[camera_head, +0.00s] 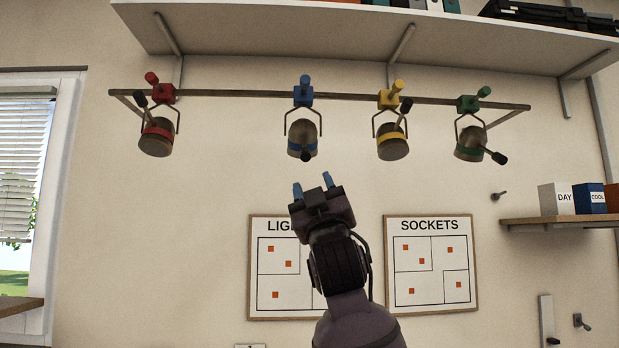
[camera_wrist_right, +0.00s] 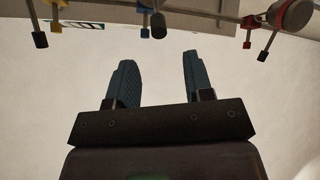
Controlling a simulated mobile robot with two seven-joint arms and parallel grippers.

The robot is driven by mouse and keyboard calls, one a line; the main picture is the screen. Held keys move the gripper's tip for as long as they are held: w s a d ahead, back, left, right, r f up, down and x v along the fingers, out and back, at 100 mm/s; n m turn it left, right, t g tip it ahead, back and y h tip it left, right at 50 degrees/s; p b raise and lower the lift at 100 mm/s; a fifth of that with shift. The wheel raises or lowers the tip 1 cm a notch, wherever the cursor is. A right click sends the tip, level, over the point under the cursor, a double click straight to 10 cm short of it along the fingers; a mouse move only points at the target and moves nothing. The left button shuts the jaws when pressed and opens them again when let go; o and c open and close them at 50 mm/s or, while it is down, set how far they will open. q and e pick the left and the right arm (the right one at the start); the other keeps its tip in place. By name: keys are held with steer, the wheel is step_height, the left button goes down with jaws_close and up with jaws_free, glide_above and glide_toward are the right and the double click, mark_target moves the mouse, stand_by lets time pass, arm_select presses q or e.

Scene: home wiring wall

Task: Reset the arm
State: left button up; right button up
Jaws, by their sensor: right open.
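My right gripper (camera_head: 313,187) is raised in front of the wall, below the blue-marked lamp and over the top of the LIGHTS board. Its two blue fingers stand apart with nothing between them. In the right wrist view the open fingers (camera_wrist_right: 155,80) point up toward the lamp rail, with bare wall between them. My left gripper is not in view.
A rail (camera_head: 230,94) under a shelf (camera_head: 350,35) carries lamps marked red (camera_head: 156,137), blue (camera_head: 302,139), yellow (camera_head: 392,142) and green (camera_head: 470,144). A SOCKETS board (camera_head: 430,265) hangs at right, near a small shelf (camera_head: 560,222) with boxes.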

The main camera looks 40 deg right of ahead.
steer(key=shift+s+a+f, duration=0.1)
steer(key=shift+s+f, duration=0.3)
steer(key=shift+f, duration=0.05)
stand_by(0.3)
